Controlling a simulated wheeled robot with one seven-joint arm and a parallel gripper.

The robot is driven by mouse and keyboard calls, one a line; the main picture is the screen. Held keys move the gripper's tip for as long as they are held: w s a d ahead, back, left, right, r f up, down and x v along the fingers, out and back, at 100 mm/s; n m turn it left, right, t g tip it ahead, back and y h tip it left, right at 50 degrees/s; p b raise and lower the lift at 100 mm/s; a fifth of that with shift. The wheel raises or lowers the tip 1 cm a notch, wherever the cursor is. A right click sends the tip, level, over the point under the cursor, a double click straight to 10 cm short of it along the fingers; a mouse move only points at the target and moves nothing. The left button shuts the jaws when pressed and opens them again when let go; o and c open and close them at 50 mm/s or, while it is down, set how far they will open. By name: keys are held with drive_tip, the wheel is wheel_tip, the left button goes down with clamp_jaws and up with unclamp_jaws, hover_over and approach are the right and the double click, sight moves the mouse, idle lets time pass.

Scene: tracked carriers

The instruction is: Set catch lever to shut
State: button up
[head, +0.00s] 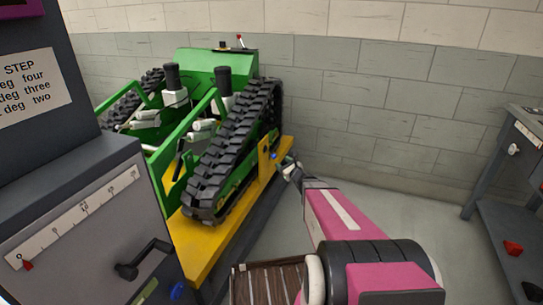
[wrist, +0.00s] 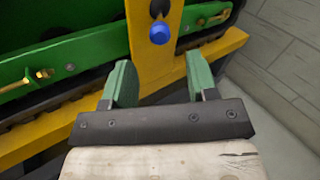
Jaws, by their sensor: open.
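A small lever with a blue round end (wrist: 159,33) and a black pivot (wrist: 159,8) sits on the yellow upright plate (wrist: 148,55) of the tracked carrier; it looks like the catch lever. Its blue end also shows in the head view (head: 273,155). It hangs down from the pivot in the wrist view. My gripper (wrist: 161,82) is open and empty, with its two green fingers apart. The blue end lies ahead of the fingers, between their lines, not touching them. In the head view my gripper (head: 287,164) is close to the yellow plate.
The green carrier (head: 215,62) with black tracks (head: 232,142) stands on a yellow bed (head: 205,245). A grey cabinet (head: 95,215) with a black crank (head: 142,262) is at left. A grey bench (head: 515,140) is at right.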

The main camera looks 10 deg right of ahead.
sight(272, 154)
drive_tip(key=x, duration=1)
drive_tip(key=shift+w+a, duration=0.15)
clamp_jaws()
